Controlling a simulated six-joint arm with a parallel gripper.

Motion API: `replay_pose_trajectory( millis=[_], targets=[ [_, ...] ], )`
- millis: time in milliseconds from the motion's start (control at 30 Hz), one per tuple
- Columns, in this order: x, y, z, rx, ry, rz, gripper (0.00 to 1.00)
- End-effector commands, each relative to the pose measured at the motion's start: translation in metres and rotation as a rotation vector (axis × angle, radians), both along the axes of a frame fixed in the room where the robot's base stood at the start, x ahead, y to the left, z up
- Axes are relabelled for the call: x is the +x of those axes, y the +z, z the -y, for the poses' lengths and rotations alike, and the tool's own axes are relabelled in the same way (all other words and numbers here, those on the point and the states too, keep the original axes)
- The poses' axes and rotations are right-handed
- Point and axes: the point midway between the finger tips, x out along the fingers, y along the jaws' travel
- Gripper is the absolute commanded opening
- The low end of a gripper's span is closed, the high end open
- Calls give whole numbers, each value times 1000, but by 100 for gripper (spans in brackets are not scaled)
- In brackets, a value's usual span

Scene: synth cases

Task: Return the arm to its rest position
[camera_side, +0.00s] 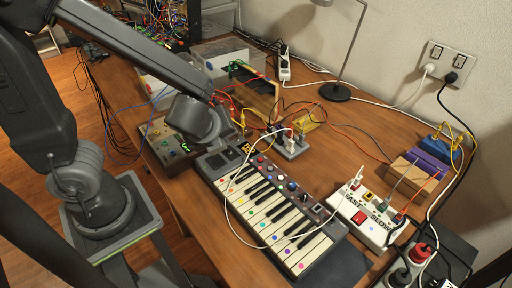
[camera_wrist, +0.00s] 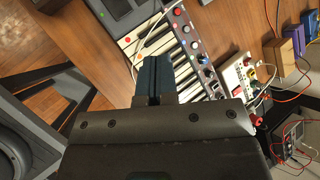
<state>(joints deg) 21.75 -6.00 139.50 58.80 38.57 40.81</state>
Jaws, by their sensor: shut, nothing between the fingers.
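My gripper (camera_wrist: 153,62) shows in the wrist view with its two dark blue fingers together and nothing between them. Behind the fingers is the small keyboard (camera_wrist: 183,62) with white and black keys. In the side view my arm reaches from the upper left over the table, and its wrist end is above the grey control box at the keyboard's far left. I cannot make out the fingers clearly in the side view. The keyboard (camera_side: 272,213) lies at the middle front of the table there.
A white switch box (camera_side: 367,216) with cables stands right of the keyboard. Purple and blue blocks (camera_side: 428,163) are farther right. Loose cables cross the table (camera_side: 345,123). A lamp base (camera_side: 335,92) stands at the back.

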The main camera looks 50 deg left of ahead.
Motion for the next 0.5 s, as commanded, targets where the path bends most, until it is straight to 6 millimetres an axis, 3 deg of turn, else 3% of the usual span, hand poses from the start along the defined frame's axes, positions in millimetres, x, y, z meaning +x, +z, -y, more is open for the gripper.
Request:
replay_pose_trajectory(
  millis=[133,300,500],
  targets=[
    [-28,40,-16,-386,580,162,0],
    [-57,78,-10,-815,1132,280,0],
    [-75,107,3,-1143,1486,316,0]
  ],
)
